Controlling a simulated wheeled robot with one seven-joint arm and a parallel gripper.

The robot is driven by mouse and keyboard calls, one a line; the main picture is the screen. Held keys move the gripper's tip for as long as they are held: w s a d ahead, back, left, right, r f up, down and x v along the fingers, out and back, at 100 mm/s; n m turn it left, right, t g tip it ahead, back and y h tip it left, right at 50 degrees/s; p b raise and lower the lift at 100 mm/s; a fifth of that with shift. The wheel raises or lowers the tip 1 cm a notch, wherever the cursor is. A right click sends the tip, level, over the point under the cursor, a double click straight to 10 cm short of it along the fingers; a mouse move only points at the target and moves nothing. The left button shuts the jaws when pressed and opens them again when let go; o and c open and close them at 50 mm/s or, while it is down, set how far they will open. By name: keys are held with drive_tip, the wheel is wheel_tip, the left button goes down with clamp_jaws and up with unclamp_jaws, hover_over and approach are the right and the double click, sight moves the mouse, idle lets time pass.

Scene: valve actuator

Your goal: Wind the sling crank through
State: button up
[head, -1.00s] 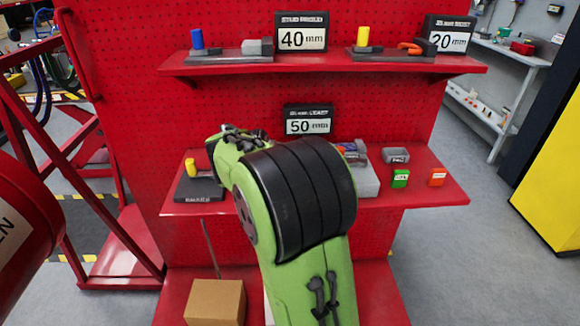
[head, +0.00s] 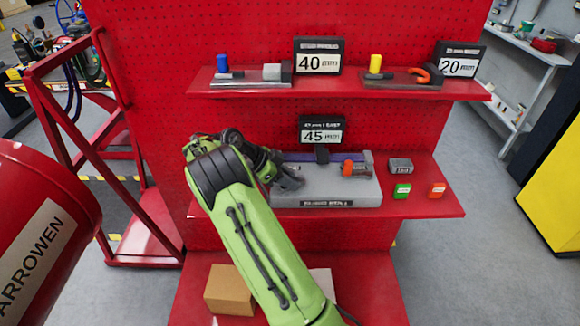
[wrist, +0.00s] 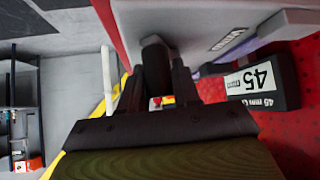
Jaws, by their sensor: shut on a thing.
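The sling unit's grey base (head: 330,194) sits on the middle red shelf. A purple strap (head: 298,157), a black block (head: 322,154) and an orange piece (head: 348,168) show on top of it. My gripper (head: 296,180) is at the base's left end, its fingers small and dark in the head view. In the wrist view my gripper (wrist: 157,88) is shut on a black rounded grip (wrist: 155,62), seemingly the crank handle. The rest of the crank is hidden behind my fingers and arm. A sign (head: 322,130) above the unit reads 45 mm; it also shows in the wrist view (wrist: 262,80).
A grey box (head: 400,165), a green block (head: 402,191) and an orange block (head: 437,190) stand right of the unit. The upper shelf (head: 250,91) carries other fixtures and signs. A cardboard box (head: 229,290) lies below. A red drum (head: 40,230) is at the left.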

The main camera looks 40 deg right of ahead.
drive_tip(key=shift+w+d+r+m+g+p, duration=0.15)
drive_tip(key=shift+m+g+p, duration=0.25)
drive_tip(key=shift+p, duration=0.5)
drive_tip(key=o, duration=1)
drive_tip(key=shift+c, duration=0.2)
drive_tip(key=p+v, duration=0.6)
drive_tip(key=v, duration=0.9)
drive_tip(key=shift+w+r+p, duration=0.2)
drive_tip(key=shift+r+p, duration=0.05)
drive_tip(key=shift+p, duration=0.1)
drive_tip(key=shift+r, duration=0.1)
